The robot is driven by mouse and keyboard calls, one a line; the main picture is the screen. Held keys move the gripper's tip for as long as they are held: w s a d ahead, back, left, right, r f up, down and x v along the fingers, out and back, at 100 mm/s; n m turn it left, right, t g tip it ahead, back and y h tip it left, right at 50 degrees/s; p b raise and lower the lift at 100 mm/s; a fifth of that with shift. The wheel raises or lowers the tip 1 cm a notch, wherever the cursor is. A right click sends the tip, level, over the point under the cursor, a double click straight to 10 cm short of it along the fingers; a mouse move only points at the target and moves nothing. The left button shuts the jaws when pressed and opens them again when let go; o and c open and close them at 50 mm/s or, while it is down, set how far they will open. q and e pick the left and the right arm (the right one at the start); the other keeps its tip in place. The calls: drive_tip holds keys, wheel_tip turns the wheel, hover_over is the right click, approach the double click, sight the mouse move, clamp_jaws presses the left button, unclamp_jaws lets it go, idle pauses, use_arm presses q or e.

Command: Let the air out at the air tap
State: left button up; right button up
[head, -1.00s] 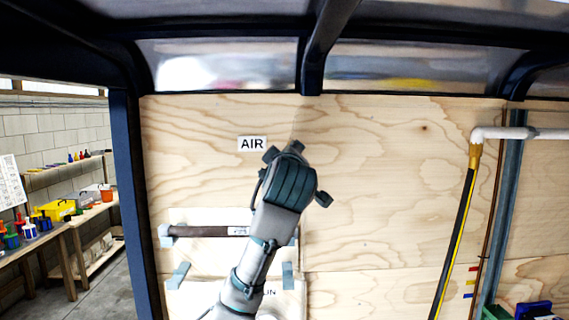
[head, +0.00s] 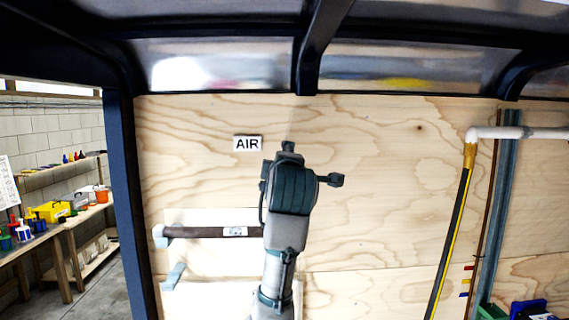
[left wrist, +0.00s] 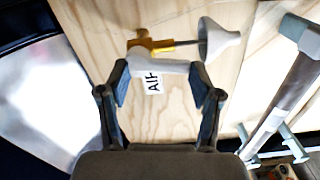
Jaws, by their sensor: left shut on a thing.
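The air tap shows in the left wrist view as a brass body (left wrist: 152,46) with a thin stem leading to a white cone-shaped part (left wrist: 221,41). A pale grey bar (left wrist: 163,67), seemingly its handle, lies between the fingertips of my left gripper (left wrist: 163,82), which is shut on it. In the head view my left gripper (head: 290,187) is against the plywood wall, just right of and below the AIR label (head: 247,144); its own wrist hides the tap and the fingertips there. My right gripper is in neither view.
A dark cylinder (head: 200,232) rests level on grey brackets (head: 173,276) left of my arm. A white pipe (head: 525,133) with a black-and-yellow hose (head: 450,235) is at the right. Dark frame beams cross above. A workbench (head: 62,228) stands far left.

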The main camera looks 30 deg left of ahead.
use_arm(q)
drive_tip(key=shift+w+f, duration=0.1)
drive_tip(key=shift+f, duration=0.05)
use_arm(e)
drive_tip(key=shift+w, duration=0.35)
use_arm(q)
drive_tip(key=o, duration=1.1)
drive_tip(key=shift+a, duration=0.1)
drive_tip(key=shift+o, duration=0.2)
drive_tip(key=v, duration=1.2)
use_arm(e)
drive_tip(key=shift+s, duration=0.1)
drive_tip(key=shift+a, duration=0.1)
use_arm(q)
drive_tip(key=shift+a+f, duration=0.1)
